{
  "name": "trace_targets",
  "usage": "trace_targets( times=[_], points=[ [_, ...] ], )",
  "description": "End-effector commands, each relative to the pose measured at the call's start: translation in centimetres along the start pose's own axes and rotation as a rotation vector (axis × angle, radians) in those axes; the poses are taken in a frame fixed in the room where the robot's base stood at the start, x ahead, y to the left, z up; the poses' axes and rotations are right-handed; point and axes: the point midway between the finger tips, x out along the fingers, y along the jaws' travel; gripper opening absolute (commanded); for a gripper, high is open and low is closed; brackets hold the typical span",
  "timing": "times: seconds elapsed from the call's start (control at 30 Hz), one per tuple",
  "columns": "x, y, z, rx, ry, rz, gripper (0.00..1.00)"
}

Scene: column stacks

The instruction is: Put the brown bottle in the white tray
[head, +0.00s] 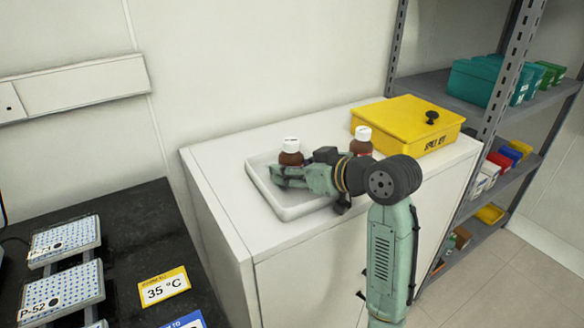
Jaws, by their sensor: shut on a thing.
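A brown bottle (291,157) with a white cap is upright at my gripper's fingertips, over the back left part of the white tray (291,211). My gripper (284,174) reaches in from the right and is shut on this bottle; its fingers hide the bottle's lower part. I cannot tell whether the bottle's base touches the tray floor. A second brown bottle (362,146) with a white cap stands behind my arm, to the right of the tray; its lower part is hidden.
The tray lies on a white cabinet top (222,184). A yellow box (404,125) with a black knob stands at the back right. A metal shelf (480,107) with coloured boxes is at right. A dark bench (128,222) with dotted white racks is at lower left.

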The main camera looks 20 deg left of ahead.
Motion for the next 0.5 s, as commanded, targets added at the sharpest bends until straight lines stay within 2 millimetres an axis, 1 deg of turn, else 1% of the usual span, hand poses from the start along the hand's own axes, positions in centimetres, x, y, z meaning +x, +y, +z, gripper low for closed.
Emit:
trace_targets(
  times=[0.03,0.3,0.5],
  points=[
    [0.01,-0.01,0.04,0.000,0.000,0.000,0.45],
    [0.00,0.00,0.01,0.000,0.000,0.000,0.62],
    [0.00,0.00,0.01,0.000,0.000,0.000,0.62]
  ],
)
